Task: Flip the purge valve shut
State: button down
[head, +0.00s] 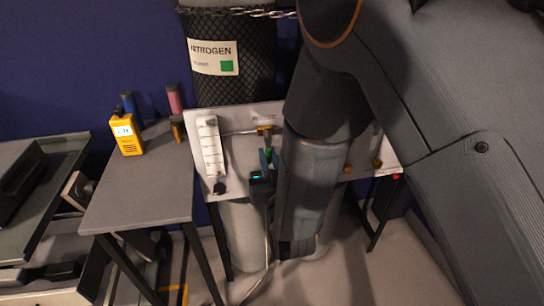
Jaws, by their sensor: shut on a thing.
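The white valve panel (235,145) stands in front of the nitrogen cylinder (235,80). A small green handle (267,154), likely the purge valve's lever, shows below a brass fitting (264,130) near the panel's middle. My gripper (268,160) is at this handle, with its dark fingers closed around it. The handle's exact angle is hard to tell because the fingers cover much of it. My arm comes in from the upper right and hides the panel right of the handle.
A chain (240,12) crosses the cylinder.

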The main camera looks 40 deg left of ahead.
jog(key=c, duration=1.7)
grip_release()
jog(key=v, duration=0.7)
jog(key=shift+s+d+b, duration=0.3)
jog(key=shift+b, duration=0.1)
jog(key=shift+w, duration=0.1)
